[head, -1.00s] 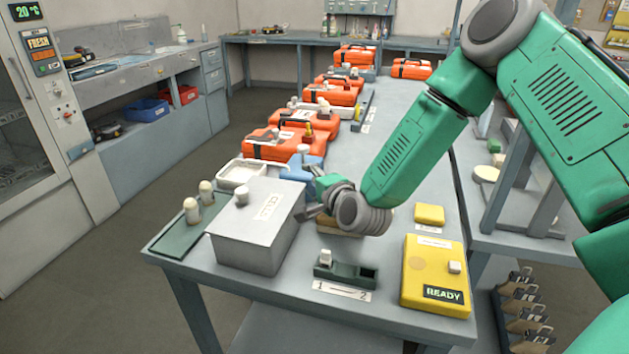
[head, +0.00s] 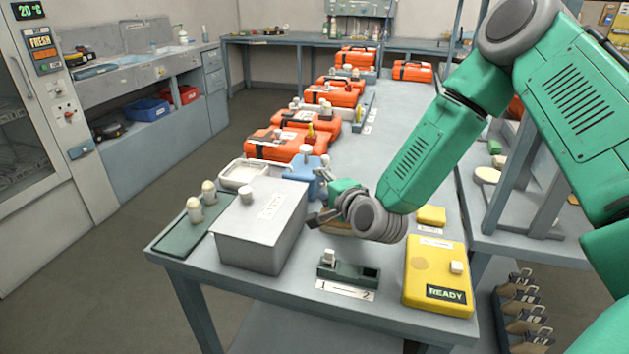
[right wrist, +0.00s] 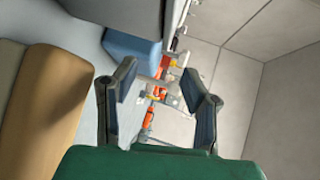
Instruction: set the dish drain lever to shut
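A shallow white dish (head: 243,173) sits on the table behind a grey box (head: 262,232). I cannot make out a drain lever on it, as the box hides part of it. My right gripper (head: 322,204) is above the table, just right of the grey box and in front of a blue block-like thing (head: 303,170). In the right wrist view the two fingers of this gripper (right wrist: 160,92) are spread wide with nothing between them. The blue thing (right wrist: 132,47) shows beyond the fingers there. My left gripper is not in view.
A dark green switch block (head: 347,271) with a white knob, labelled 1 and 2, and a yellow READY box (head: 437,262) stand at the front. A tan block (right wrist: 42,115) lies close to the right gripper. Several orange cases (head: 285,145) line the table behind.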

